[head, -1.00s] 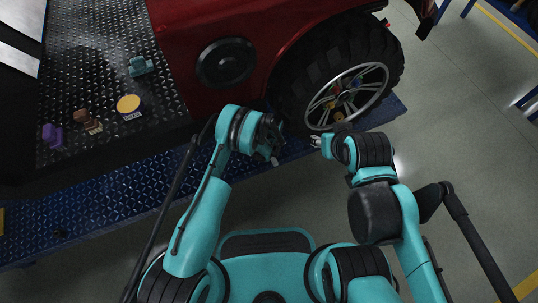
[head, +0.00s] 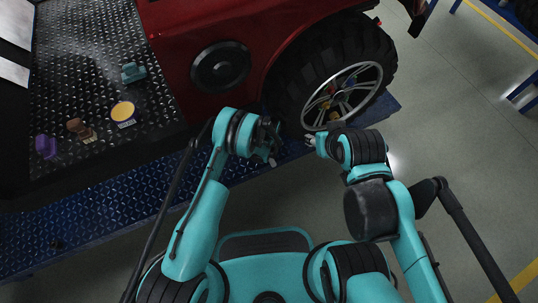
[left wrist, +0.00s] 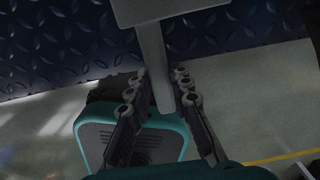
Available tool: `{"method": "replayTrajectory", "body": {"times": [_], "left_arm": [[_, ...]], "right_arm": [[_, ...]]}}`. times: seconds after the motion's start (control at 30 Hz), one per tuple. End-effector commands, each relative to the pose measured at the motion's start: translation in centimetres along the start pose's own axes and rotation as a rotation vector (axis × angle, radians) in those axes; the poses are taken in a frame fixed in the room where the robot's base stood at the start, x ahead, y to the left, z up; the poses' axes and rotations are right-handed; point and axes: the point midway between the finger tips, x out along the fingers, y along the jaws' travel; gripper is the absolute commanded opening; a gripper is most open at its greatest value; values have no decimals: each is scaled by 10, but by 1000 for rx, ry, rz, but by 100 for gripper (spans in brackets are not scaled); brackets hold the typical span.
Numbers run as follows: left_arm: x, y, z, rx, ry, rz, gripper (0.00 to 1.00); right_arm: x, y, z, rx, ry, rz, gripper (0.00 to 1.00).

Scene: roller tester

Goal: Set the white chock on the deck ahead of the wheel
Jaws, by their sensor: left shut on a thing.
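My left gripper (head: 271,152) is over the blue deck (head: 110,218), left of the wheel (head: 345,96) in the head view. In the left wrist view its two fingers (left wrist: 163,82) are shut on the pale grey stem of a shaded piece, likely the white chock (left wrist: 165,10), whose broader block shows at the top edge. The chock cannot be made out in the head view. The wheel has a black knobbly tyre and a silver rim under the red vehicle. My right gripper (head: 311,141) is near the tyre's lower edge; its finger opening is too small to judge.
A black diamond-plate surface (head: 90,95) at left carries a teal piece (head: 132,73), a yellow disc (head: 123,112), a brown piece (head: 78,127) and a purple piece (head: 46,147). Grey floor (head: 450,150) is open at right.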

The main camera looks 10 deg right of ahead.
Motion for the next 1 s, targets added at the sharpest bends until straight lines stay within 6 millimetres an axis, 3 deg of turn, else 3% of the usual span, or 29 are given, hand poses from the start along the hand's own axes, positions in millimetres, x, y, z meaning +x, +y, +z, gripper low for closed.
{"method": "replayTrajectory", "body": {"times": [0.4,0.43,0.5,0.73,0.83,1.0], "left_arm": [[3,-4,-6,-5,-1,0,0],[3,-4,-6,-5,-1,0,25],[3,-4,-6,-5,-1,0,44],[3,-4,-6,-5,0,0,44],[3,-4,-6,-5,0,0,68],[3,-4,-6,-5,0,0,72]], "right_arm": [[0,0,0,0,0,0,40],[0,0,0,0,0,0,40],[0,0,0,0,0,0,40],[0,0,0,0,0,0,40],[0,0,0,0,0,0,40],[0,0,0,0,0,0,40]]}}
